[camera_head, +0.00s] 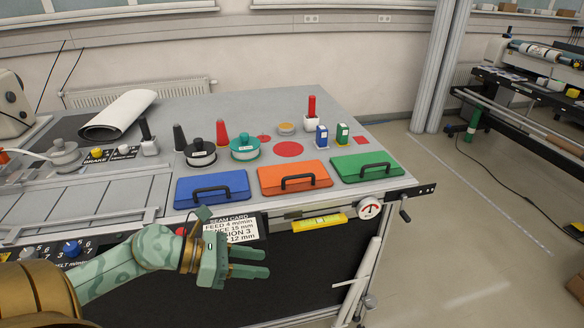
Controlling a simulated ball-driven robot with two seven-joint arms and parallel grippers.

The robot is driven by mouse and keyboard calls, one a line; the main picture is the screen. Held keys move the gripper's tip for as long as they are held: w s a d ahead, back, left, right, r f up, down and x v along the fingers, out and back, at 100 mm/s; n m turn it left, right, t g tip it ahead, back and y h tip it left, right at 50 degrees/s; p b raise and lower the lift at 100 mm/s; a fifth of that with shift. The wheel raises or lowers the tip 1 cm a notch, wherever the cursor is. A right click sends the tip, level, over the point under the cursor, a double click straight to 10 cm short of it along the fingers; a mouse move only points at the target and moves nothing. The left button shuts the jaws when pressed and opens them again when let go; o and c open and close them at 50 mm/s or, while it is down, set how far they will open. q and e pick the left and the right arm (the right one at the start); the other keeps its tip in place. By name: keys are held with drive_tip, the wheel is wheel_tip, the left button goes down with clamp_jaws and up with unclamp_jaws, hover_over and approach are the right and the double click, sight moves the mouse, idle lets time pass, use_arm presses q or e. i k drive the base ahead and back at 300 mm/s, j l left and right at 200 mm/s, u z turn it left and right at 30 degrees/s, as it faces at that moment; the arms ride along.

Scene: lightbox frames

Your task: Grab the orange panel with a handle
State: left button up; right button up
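The orange panel (276,178) lies flat near the front edge of the grey table, between the blue panel (182,193) and the green panel (349,164). Its black arched handle (298,178) is on its front part, and nothing covers it. My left gripper (262,263) is in front of and below the table's front edge, left of and nearer than the orange panel. Its green fingers point right, are spread apart, and have nothing between them. My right gripper is out of the picture.
Open floor (460,220) lies to the right.

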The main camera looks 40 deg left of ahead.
sight(286, 179)
drive_tip(key=i+j, duration=0.45)
drive_tip(key=j, duration=0.15)
drive_tip(key=i+j, duration=0.4)
drive_tip(key=j, duration=0.15)
